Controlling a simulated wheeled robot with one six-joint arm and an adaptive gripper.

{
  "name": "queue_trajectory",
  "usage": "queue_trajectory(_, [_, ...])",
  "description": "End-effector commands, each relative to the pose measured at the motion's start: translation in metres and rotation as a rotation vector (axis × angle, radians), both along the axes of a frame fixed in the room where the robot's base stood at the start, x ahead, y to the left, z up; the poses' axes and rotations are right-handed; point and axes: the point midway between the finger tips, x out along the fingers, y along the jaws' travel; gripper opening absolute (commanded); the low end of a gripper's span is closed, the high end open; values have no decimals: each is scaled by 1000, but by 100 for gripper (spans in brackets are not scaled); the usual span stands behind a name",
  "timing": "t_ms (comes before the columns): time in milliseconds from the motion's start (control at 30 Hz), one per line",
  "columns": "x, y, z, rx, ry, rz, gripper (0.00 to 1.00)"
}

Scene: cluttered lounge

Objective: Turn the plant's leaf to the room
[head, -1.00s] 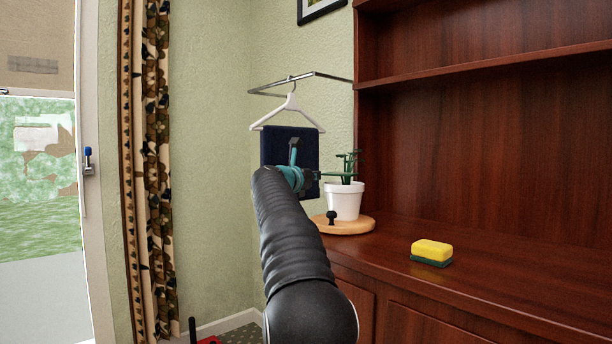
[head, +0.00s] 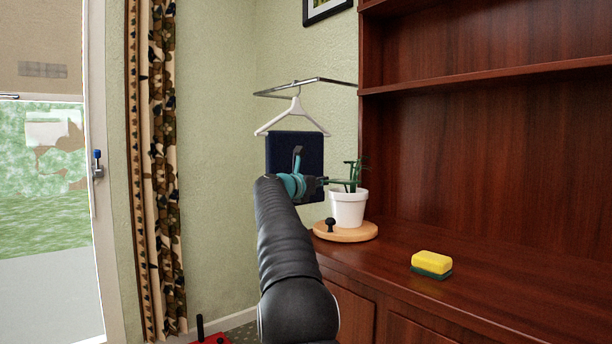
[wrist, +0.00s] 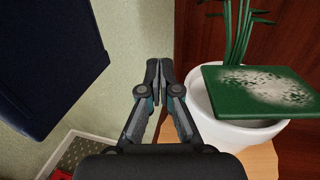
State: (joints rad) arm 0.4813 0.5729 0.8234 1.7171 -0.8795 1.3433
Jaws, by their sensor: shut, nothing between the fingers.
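The plant (head: 353,172) stands in a white pot (head: 348,209) on a round wooden base (head: 355,236) with a black knob (head: 331,225), at the cabinet top's left end. In the wrist view, a flat green leaf (wrist: 258,92) with pale speckles juts out over the pot's front rim. In the head view the leaf is nearly edge-on and partly behind my gripper (head: 325,182). In the wrist view my gripper (wrist: 159,66) is shut and empty, left of the pot and leaf, with a small gap. The knob is not visible there.
A dark blue cloth (head: 285,150) hangs on the wall left of the plant, below a white hanger (head: 293,118) on a metal rail (head: 310,85). A yellow-green sponge (head: 431,264) lies on the wooden cabinet top (head: 500,290), which is otherwise clear. A patterned curtain (head: 155,190) hangs left.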

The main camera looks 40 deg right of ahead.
Motion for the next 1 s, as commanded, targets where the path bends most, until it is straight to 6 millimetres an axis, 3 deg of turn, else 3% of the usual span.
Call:
queue_trajectory(567, [2, 8, -3, 0, 0, 5, 0])
queue_trajectory(767, [-2, 39, -5, -1, -1, 3, 0])
queue_trajectory(1000, [-6, 89, -2, -1, -1, 3, 0])
